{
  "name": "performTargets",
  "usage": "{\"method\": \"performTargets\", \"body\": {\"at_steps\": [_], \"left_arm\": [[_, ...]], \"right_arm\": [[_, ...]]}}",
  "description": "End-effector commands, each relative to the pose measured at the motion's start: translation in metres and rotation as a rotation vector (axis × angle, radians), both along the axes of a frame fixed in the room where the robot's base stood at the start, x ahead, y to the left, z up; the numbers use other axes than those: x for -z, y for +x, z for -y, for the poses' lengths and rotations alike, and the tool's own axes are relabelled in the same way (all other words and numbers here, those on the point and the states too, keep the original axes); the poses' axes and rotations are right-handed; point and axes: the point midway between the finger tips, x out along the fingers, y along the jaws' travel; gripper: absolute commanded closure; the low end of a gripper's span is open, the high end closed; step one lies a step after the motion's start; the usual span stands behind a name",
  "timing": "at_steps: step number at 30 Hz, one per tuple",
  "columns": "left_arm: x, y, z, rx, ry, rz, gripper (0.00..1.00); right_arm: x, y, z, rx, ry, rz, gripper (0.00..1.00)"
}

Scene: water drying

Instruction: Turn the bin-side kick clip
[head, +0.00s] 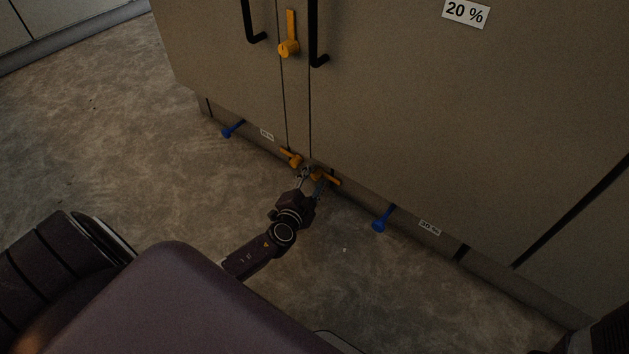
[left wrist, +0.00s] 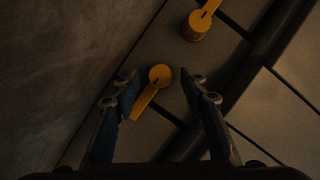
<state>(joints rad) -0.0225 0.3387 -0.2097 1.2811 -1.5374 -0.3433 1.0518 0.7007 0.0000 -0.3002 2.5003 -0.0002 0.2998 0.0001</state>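Two orange kick clips sit on the low kick board under the cabinet. The right one (head: 331,179) is at my left gripper (head: 313,179), and the left one (head: 291,157) is just beyond it. In the left wrist view, one clip (left wrist: 153,88) shows between the two fingers of my left gripper (left wrist: 160,80), its lever slanting down-left. The fingers are apart, with visible gaps on both sides of the clip. The second clip (left wrist: 198,24) lies farther up and right, outside the fingers. The frames do not label which clip is bin-side. My right gripper is not in view.
Blue handles, left (head: 232,129) and right (head: 381,219), stick out from the kick board on either side. An orange latch (head: 289,46) sits between black door handles above. The floor (head: 130,130) is clear.

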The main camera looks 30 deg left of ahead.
Motion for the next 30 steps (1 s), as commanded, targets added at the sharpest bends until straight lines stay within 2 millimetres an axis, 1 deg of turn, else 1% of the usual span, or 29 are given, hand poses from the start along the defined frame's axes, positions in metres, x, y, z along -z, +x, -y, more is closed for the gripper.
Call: {"method": "performTargets", "body": {"at_steps": [7, 8, 18, 30], "left_arm": [[0.0002, 0.0011, -0.0002, 0.001, 0.0, -0.001, 0.6], [0.0002, 0.0011, -0.0002, 0.001, 0.0, -0.001, 0.62], [0.0003, 0.0009, 0.0, 0.001, 0.0, -0.001, 1.0], [0.0001, 0.0007, 0.0, 0.001, -0.015, -0.002, 1.0]], "right_arm": [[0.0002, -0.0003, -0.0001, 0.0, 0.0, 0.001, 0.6], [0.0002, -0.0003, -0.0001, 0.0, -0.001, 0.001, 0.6], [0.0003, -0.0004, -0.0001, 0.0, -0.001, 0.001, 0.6], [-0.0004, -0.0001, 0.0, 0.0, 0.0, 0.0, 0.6]]}}
